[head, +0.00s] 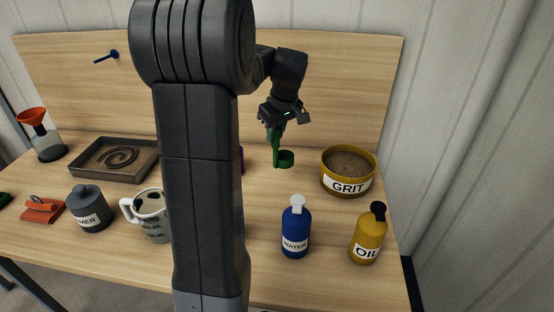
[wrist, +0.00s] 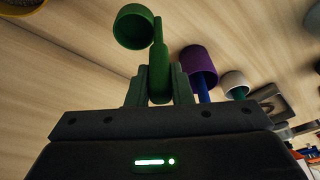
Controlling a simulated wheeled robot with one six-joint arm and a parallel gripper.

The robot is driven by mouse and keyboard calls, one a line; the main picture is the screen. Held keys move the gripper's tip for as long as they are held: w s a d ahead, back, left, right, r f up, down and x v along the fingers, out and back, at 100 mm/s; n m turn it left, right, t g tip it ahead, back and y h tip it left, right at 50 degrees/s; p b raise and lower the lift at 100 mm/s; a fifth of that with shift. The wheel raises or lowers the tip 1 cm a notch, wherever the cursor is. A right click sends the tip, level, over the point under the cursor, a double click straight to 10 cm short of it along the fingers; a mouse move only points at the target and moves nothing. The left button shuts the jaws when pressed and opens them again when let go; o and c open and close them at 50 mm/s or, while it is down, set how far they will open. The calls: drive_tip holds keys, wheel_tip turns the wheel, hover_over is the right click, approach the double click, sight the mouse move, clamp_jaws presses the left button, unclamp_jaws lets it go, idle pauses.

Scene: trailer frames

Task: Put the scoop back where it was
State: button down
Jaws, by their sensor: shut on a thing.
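The green scoop (head: 286,158) has a round cup and a straight handle. My gripper (head: 275,132) is shut on its handle and holds it over the right part of the table, left of the yellow grit tub (head: 348,171). In the wrist view the scoop's cup (wrist: 134,27) is beyond my gripper's fingertips (wrist: 159,85). I cannot tell whether the cup touches the table. A small blue peg (head: 114,54) sticks out of the back board at the upper left, with nothing hanging on it.
A blue water bottle (head: 295,232) and a yellow oil bottle (head: 369,238) stand at the front right. My arm hides the middle of the table; a purple thing (wrist: 198,62) shows there. A mug (head: 153,220), a grey canister (head: 89,210) and a sand tray (head: 112,174) stand left.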

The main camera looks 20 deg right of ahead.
sight(276, 148)
drive_tip(key=shift+f, duration=3.35)
drive_tip(key=c, duration=1.3)
unclamp_jaws()
drive_tip(key=v, duration=1.2)
drive_tip(key=shift+w, duration=0.1)
